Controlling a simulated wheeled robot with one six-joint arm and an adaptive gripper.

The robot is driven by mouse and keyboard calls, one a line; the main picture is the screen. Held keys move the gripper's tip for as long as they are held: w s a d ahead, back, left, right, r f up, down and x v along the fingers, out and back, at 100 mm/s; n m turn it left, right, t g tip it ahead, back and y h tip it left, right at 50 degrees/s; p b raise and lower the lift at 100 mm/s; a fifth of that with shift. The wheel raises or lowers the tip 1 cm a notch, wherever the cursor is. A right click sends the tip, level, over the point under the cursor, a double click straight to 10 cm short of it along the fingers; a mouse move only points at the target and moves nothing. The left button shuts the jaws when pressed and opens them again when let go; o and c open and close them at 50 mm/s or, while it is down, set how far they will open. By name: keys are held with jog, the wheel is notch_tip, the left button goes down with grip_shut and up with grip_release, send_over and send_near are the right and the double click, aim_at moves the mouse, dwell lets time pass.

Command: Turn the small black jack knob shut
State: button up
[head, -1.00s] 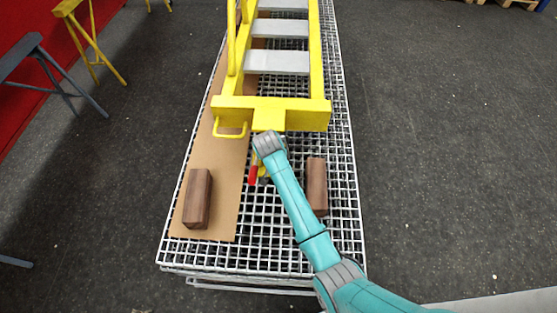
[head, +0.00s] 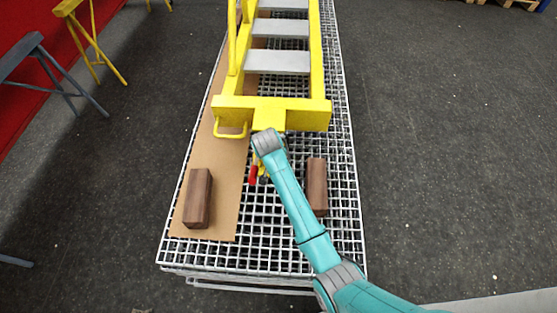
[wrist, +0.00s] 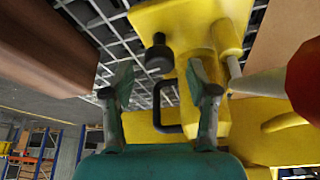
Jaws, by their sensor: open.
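The small black jack knob (wrist: 158,56) sticks out from a yellow jack body (wrist: 190,25) in the wrist view. My gripper (wrist: 160,84) is open, with one finger on each side of the knob in the picture. The knob appears beyond the fingertips, with no visible contact. A black loop handle (wrist: 168,112) shows between the fingers, below the knob. In the head view my arm hides the knob and my gripper; only a red-ended part (head: 253,175) of the jack shows beside the arm.
A yellow boom frame (head: 300,115) lies on the white grating table (head: 275,225). Brown blocks stand left (head: 198,198) and right (head: 317,186) of the jack. A red and white part (wrist: 303,78) is close to the right finger in the wrist view.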

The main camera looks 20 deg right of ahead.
jog(key=v, duration=1)
jog(key=shift+s+r, duration=0.15)
